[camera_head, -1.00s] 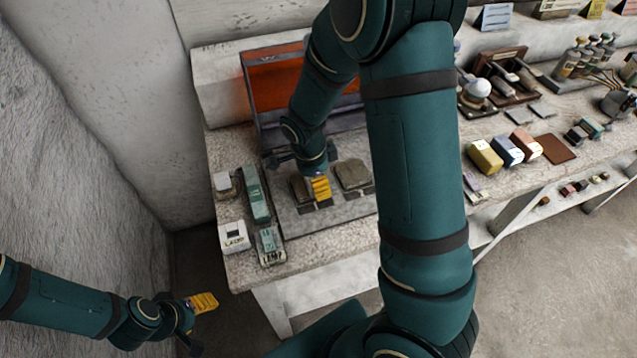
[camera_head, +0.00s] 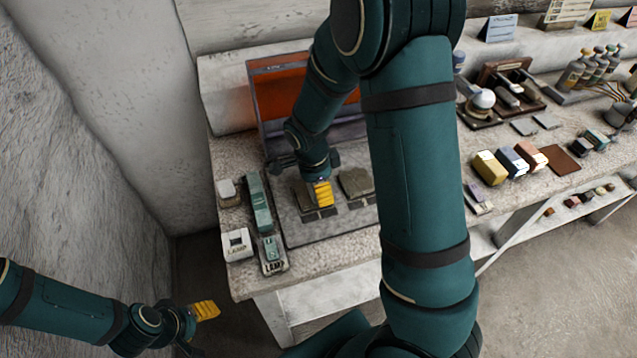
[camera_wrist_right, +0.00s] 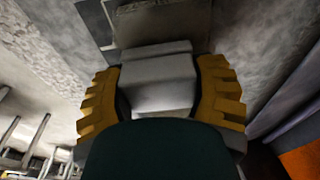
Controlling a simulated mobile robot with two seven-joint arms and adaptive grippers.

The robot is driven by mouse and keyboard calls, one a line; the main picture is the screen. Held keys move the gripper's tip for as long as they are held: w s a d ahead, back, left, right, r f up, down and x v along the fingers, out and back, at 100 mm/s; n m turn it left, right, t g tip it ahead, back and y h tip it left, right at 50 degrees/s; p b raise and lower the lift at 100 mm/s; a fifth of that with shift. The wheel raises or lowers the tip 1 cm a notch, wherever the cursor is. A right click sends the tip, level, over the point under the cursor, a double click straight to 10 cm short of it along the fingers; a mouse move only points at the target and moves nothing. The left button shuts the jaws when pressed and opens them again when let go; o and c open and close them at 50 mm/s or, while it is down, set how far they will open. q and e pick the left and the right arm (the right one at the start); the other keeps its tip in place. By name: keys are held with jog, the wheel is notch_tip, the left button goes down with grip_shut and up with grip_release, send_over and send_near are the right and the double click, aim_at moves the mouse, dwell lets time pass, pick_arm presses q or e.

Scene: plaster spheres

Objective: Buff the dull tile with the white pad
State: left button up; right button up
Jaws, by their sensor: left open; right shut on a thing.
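My right gripper (camera_head: 321,192) is over the left one of two grey-brown tiles on a dark board (camera_head: 325,230). In the right wrist view its yellow fingers (camera_wrist_right: 160,100) are shut on a pale grey-white block, which looks like the white pad (camera_wrist_right: 155,85). A flat grey tile (camera_wrist_right: 165,25) with faint marks shows just beyond the pad; whether they touch is unclear. The left tile (camera_head: 312,213) is partly hidden by the gripper. The right tile (camera_head: 356,182) is bare; I cannot tell which is dull. My left gripper (camera_head: 200,313) is open and empty, off the table's left front.
An orange-red panel (camera_head: 275,90) stands behind. Yellow, blue and pink blocks (camera_head: 510,160) sit at right. A wall is close at left.

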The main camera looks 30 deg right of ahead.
jog(key=shift+s+a, duration=0.15)
jog(key=shift+s, duration=0.5)
jog(key=shift+s+a, duration=0.15)
jog(key=shift+s, duration=0.45)
jog(key=shift+w, duration=0.1)
jog(key=shift+w+d+r+p, duration=0.25)
jog(key=shift+w+r+p, duration=0.35)
jog(key=shift+w, duration=0.2)
jog(key=shift+w+d, duration=0.15)
jog(key=shift+w, duration=0.6)
jog(key=shift+w+d, duration=0.15)
jog(key=shift+w, duration=0.6)
jog(key=shift+f+b, duration=0.55)
jog(key=shift+f, duration=0.1)
jog(key=shift+w, duration=0.1)
